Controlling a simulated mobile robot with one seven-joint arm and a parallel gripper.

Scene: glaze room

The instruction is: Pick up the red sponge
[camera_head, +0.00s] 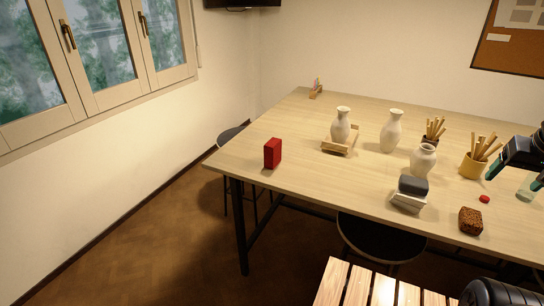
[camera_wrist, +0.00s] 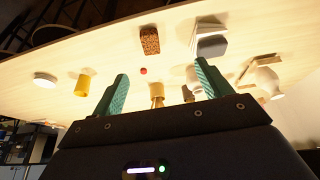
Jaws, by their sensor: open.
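A bright red upright block (camera_head: 272,153) stands near the left end of the table in the head view. A much smaller, rounded red piece (camera_head: 485,199) lies on the right part of the table; it also shows in the wrist view (camera_wrist: 143,71). I cannot tell for certain which of the two is the red sponge. My gripper (camera_head: 513,178) is at the right edge of the head view, close to the small red piece and far from the red block.
On the table (camera_head: 310,120) stand white vases (camera_head: 391,131), one on a wooden stand (camera_head: 340,147), a yellow cup of sticks (camera_head: 471,167), a dark grey block on a white one (camera_head: 412,187), and a brown speckled block (camera_head: 470,221). The table's left front is clear around the red block.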

